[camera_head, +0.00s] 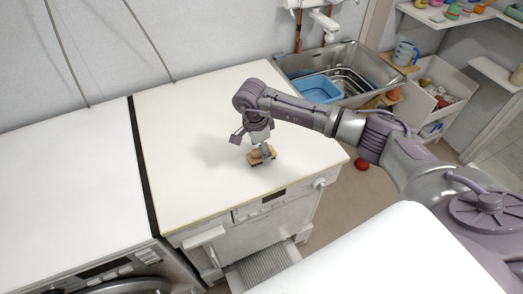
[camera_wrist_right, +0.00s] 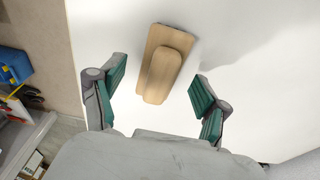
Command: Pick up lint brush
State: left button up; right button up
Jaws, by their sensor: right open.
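The lint brush (camera_head: 262,155) is a small tan wooden brush lying on the white top of the washing machine, near its front edge. In the right wrist view the lint brush (camera_wrist_right: 166,62) shows its wooden back and rounded handle, between and slightly beyond the finger pads. My right gripper (camera_head: 252,146) is directly over the brush, pointing down. In the wrist view my right gripper (camera_wrist_right: 156,98) is open, with a green pad on each side and gaps to the brush. I cannot tell the exact height between them. My left gripper is not in view.
The white machine top (camera_head: 190,110) is otherwise clear around the brush. A metal sink (camera_head: 365,72) with a blue basin (camera_head: 318,88) stands at the back right. A shelf unit with a jug (camera_head: 405,52) is farther right. A red ball (camera_head: 362,164) lies on the floor.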

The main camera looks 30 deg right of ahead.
jog(key=shift+d+f, duration=0.1)
jog(key=shift+f, duration=0.95)
jog(key=c, duration=1.4)
jog(key=shift+w+r+b, duration=0.1)
jog(key=shift+r+b, duration=0.2)
jog(key=shift+r, duration=0.25)
notch_tip(320, 180, up, 2)
jog(key=shift+r+b, duration=0.25)
jog(key=shift+b, duration=0.4)
jog(key=s+d+r+b, duration=0.3)
jog(key=s+d+r, duration=0.4)
jog(key=d, duration=0.2)
jog(key=shift+s+r, duration=0.25)
jog(key=shift+s, duration=0.15)
